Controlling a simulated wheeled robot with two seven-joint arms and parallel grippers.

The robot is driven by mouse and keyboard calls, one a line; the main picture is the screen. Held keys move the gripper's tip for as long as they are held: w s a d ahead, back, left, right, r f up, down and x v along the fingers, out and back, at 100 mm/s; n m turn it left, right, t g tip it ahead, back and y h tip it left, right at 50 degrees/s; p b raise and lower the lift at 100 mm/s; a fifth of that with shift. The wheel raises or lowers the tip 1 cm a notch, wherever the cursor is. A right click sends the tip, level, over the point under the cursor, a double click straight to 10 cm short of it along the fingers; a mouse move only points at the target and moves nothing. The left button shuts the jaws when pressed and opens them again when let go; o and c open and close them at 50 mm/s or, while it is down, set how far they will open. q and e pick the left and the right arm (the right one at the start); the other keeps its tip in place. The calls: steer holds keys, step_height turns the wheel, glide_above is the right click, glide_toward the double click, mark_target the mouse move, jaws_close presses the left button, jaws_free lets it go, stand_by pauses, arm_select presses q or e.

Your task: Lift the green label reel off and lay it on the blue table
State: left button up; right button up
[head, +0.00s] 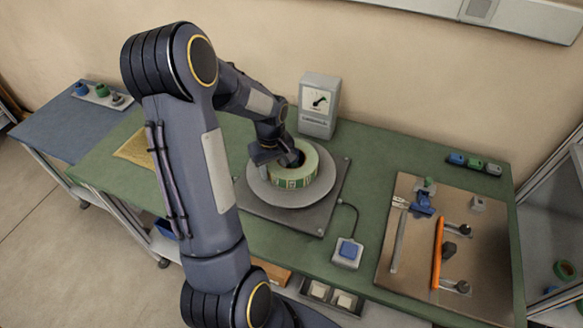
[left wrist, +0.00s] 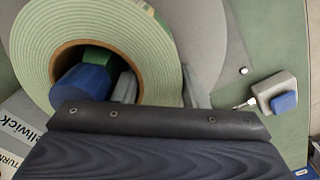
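The green label reel (head: 310,174) is a wide pale roll with a green patterned side, lying flat on a round grey plate (head: 262,194) on the green bench. My left gripper (head: 280,155) is over it from above. In the left wrist view, one finger is inside the core of the reel (left wrist: 162,60) and the other is just outside its rim, so they straddle the roll's wall. Whether they press on it I cannot tell. A blue cylinder (left wrist: 82,84) and something green show within the core. The blue table (head: 50,128) stands at the far left. My right gripper is not in view.
A grey box with a dial (head: 319,105) stands behind the reel. A blue-button box (head: 348,251) sits in front right. A brown board (head: 410,265) with tools lies right. A small tray (head: 100,97) with little items is on the blue table's back; its front is clear.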

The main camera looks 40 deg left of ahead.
arm_select(q)
jaws_close()
steer(key=shift+r, duration=0.1)
